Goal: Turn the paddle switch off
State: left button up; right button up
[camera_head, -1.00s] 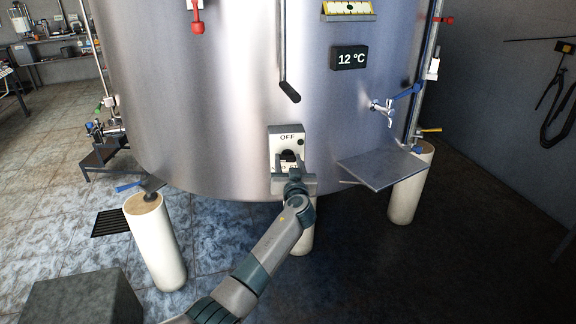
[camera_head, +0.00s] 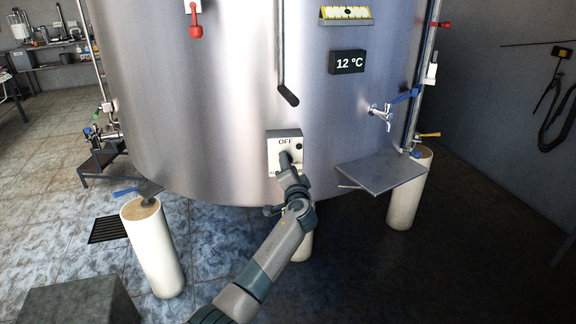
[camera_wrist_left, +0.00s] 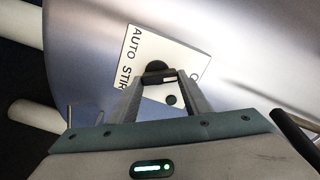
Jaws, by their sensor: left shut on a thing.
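In the left wrist view the gripper (camera_wrist_left: 160,78) is shut on the dark paddle, just in front of the hub. The paddle's exact angle is hard to tell. My right gripper is out of view.
A black-tipped lever (camera_head: 288,95) hangs above the switch. A steel shelf (camera_head: 380,174) juts out at the right, below a blue-handled tap (camera_head: 384,114). A red-handled control (camera_head: 195,27) is higher at the left. White tank legs (camera_head: 154,248) stand below.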

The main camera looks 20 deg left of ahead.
pick_arm(q)
jog(key=shift+d+f+m+p, duration=0.1)
jog(key=shift+m+p, duration=0.3)
jog(key=shift+m, duration=1)
jog(key=shift+d+f+m+p, duration=0.1)
jog(key=shift+m+p, duration=0.3)
jog(key=shift+m, duration=1)
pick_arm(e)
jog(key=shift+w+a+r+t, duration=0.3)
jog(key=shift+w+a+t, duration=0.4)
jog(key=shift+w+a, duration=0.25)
pick_arm(q)
jog(key=o, duration=1)
jog(key=shift+o, duration=0.2)
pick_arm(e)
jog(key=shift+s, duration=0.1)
